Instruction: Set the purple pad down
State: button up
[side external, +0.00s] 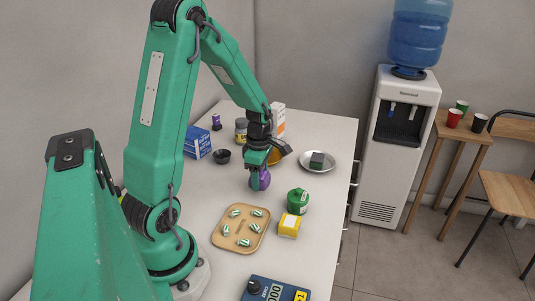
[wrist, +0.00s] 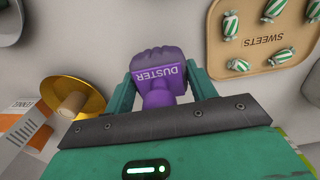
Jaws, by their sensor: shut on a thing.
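The purple pad (wrist: 155,72), lettered DUSTER, sits between the two green fingers of my gripper (wrist: 157,85) in the wrist view. My gripper (side external: 259,165) is shut on it. In the side view the pad (side external: 261,181) shows below the fingers, low over the middle of the white counter (side external: 190,225). Part of it is hidden by the fingers, and I cannot tell if its underside touches the counter.
A tray of wrapped sweets (side external: 232,245), a green pot (side external: 298,202) and a yellow box (side external: 289,226) stand nearer.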

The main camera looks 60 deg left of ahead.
jog(key=shift+f, duration=1.4)
jog(key=shift+f, duration=0.2)
jog(key=o, duration=1)
jog(key=shift+r, duration=0.15)
jog(key=shift+r, duration=6.05)
jog(key=shift+d, duration=0.1)
